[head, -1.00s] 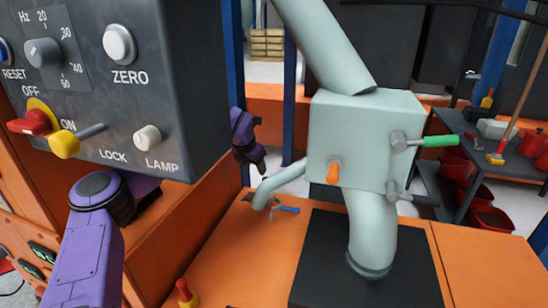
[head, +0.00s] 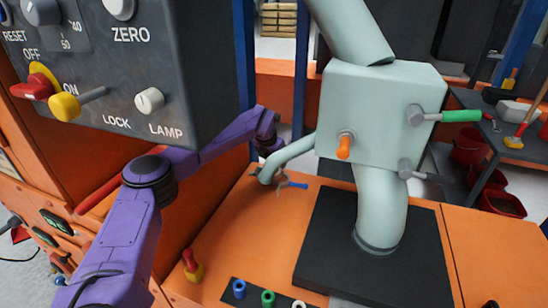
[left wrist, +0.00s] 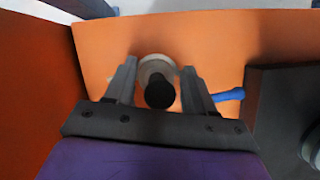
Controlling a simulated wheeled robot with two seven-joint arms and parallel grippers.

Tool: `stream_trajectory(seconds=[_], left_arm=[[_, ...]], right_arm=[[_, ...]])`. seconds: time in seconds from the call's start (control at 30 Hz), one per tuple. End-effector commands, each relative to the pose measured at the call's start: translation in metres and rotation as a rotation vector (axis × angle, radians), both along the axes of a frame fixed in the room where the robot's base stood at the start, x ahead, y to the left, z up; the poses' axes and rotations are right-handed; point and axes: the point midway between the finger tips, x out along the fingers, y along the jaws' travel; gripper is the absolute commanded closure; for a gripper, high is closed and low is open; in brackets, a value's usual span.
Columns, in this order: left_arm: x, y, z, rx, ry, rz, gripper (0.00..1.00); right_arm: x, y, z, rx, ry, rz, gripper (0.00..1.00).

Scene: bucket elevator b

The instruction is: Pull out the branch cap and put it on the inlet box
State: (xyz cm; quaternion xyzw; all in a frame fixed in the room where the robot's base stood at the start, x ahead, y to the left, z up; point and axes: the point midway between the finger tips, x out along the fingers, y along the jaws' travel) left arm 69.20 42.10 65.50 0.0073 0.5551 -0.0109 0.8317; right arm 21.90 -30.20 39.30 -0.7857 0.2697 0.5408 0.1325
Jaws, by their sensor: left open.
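A pale green box (head: 375,115) with a thick pipe above and below stands on a black plate. A thin curved branch pipe (head: 290,155) leaves its left side and bends down toward the orange surface. I cannot make out the branch cap for certain. In the left wrist view a dark round piece (left wrist: 159,91) with a pale ring (left wrist: 157,66) behind it lies between the fingers of my left gripper (left wrist: 160,85). The fingers are apart, and I cannot tell whether they touch it. In the head view the left wrist is behind the branch pipe's end. My right gripper is out of view.
A blue-handled piece (head: 292,185) lies beside the branch pipe's end. An orange knob (head: 344,147) and a green handle (head: 460,116) stick out of the box. A grey control panel (head: 110,80) overhangs my left arm. Coloured rings (head: 268,298) line the front edge.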

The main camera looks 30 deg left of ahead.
Motion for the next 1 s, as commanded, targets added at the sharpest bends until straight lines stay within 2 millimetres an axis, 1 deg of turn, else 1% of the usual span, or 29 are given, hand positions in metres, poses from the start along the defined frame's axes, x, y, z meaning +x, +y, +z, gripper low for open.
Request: stream_trajectory(seconds=[0.07, 0.1, 0.17, 0.2, 0.23, 1.0], left_arm=[[0.000, 0.001, 0.000, 0.000, 0.000, 0.001, 0.46], [0.000, 0.001, 0.000, 0.001, 0.000, 0.001, 0.59], [0.000, 0.001, 0.000, 0.001, 0.000, 0.001, 0.78], [-0.001, 0.001, 0.000, 0.001, 0.000, 0.001, 0.91], [-0.001, 0.001, 0.000, 0.001, 0.000, 0.001, 1.00], [-0.001, 0.001, 0.012, 0.001, 0.000, 0.001, 1.00]], right_arm=[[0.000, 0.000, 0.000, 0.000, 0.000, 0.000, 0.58], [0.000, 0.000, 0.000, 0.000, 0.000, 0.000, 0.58], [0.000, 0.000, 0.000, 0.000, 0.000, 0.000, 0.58], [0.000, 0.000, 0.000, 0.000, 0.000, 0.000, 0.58], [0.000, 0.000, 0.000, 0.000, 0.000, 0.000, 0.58], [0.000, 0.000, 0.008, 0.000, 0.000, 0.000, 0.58]])
